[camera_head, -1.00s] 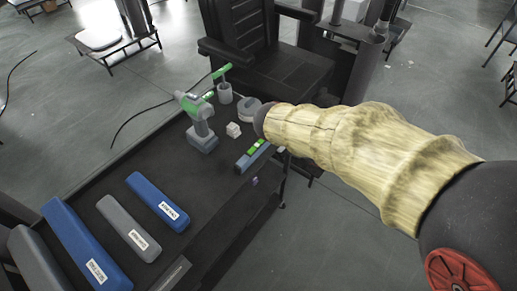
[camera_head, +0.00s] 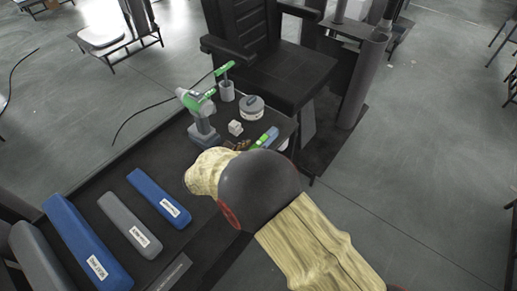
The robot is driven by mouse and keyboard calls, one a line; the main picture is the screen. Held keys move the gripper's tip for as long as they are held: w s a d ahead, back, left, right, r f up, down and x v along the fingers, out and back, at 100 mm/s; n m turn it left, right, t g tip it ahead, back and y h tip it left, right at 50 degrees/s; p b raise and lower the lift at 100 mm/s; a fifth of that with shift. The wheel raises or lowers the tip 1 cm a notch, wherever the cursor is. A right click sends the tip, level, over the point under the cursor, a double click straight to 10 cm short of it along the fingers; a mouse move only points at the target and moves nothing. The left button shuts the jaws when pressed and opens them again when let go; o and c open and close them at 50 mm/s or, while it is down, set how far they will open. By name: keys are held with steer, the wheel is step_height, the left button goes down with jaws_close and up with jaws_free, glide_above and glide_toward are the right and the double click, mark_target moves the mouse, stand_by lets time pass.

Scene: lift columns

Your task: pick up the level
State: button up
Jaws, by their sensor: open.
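The level (camera_head: 265,138) is a blue bar with bright green parts, lying near the right edge of the dark table. Its near end is hidden behind my arm. My arm, in a pale yellow sleeve with a dark round joint, reaches over the table's right side, in front of the level from this view. My gripper is hidden behind the arm. A small brownish part shows beside the level's near end, but I cannot tell what it is. I cannot see whether anything touches the level.
A green and grey drill (camera_head: 203,117) stands left of the level. A small white block (camera_head: 235,128), a round grey container (camera_head: 252,108) and a grey cup (camera_head: 227,91) stand close by. Labelled blue and grey bars (camera_head: 160,198) lie at the left. A black chair (camera_head: 275,70) stands behind.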

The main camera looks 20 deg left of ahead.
steer(key=x, duration=0.2)
steer(key=b+x, duration=0.1)
steer(key=x, duration=0.1)
steer(key=shift+s+f+b, duration=0.1)
steer(key=shift+f+b, duration=0.2)
steer(key=shift+w, duration=0.3)
steer(key=shift+c, duration=0.9)
jaws_close()
steer(key=shift+r, duration=0.1)
